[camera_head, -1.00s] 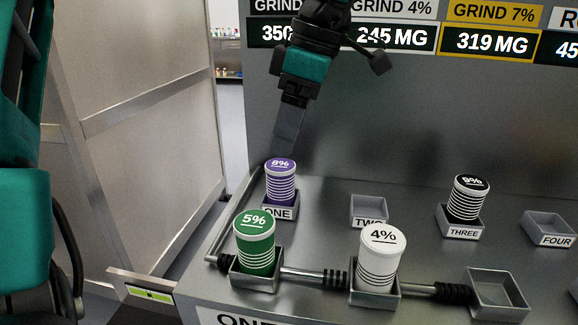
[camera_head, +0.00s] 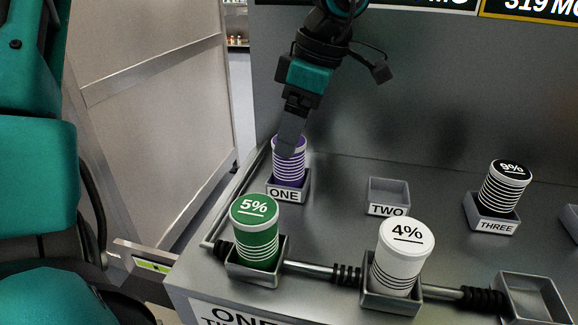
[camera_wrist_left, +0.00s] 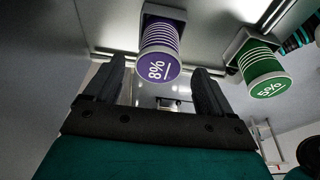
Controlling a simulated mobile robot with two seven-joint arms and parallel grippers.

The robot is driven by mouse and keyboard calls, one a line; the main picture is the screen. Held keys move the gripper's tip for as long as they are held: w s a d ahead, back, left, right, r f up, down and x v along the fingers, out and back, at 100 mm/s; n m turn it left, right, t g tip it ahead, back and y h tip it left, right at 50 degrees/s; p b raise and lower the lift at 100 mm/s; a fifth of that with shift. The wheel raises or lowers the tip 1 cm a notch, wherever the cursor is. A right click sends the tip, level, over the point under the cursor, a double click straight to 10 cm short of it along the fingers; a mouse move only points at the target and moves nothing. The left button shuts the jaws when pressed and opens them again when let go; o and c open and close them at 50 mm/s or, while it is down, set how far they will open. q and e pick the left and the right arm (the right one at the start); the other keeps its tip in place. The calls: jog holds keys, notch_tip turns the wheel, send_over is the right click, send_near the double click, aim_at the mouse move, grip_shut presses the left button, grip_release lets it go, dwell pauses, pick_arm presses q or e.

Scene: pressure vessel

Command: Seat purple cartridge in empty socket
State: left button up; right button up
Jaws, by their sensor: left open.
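The purple 8% cartridge (camera_head: 289,168) stands upright in the socket marked ONE (camera_head: 285,192) at the back left of the grey deck. My left gripper (camera_head: 289,147) is open, its fingers at the cartridge's top and partly covering its lid in the head view. In the left wrist view the purple cartridge (camera_wrist_left: 160,50) shows ahead, in the gap between the two spread fingers (camera_wrist_left: 158,72). Empty sockets are the one marked TWO (camera_head: 388,190) and the front right one (camera_head: 535,298). My right gripper is out of view.
A green 5% cartridge (camera_head: 255,230) and a white 4% cartridge (camera_head: 400,255) stand in front sockets along a metal rail (camera_head: 310,268). A black 9% cartridge (camera_head: 503,187) stands in socket THREE. The upright back panel (camera_head: 420,90) rises behind.

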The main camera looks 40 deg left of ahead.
pick_arm(q)
jog(key=x, duration=0.5)
jog(key=shift+a+b, duration=0.15)
jog(key=shift+b, duration=0.25)
jog(key=shift+c, duration=0.5)
jog(key=c, duration=1.2)
jog(key=shift+o, duration=0.2)
jog(key=shift+r, duration=0.1)
notch_tip(320, 180, up, 20)
jog(key=p, duration=0.4)
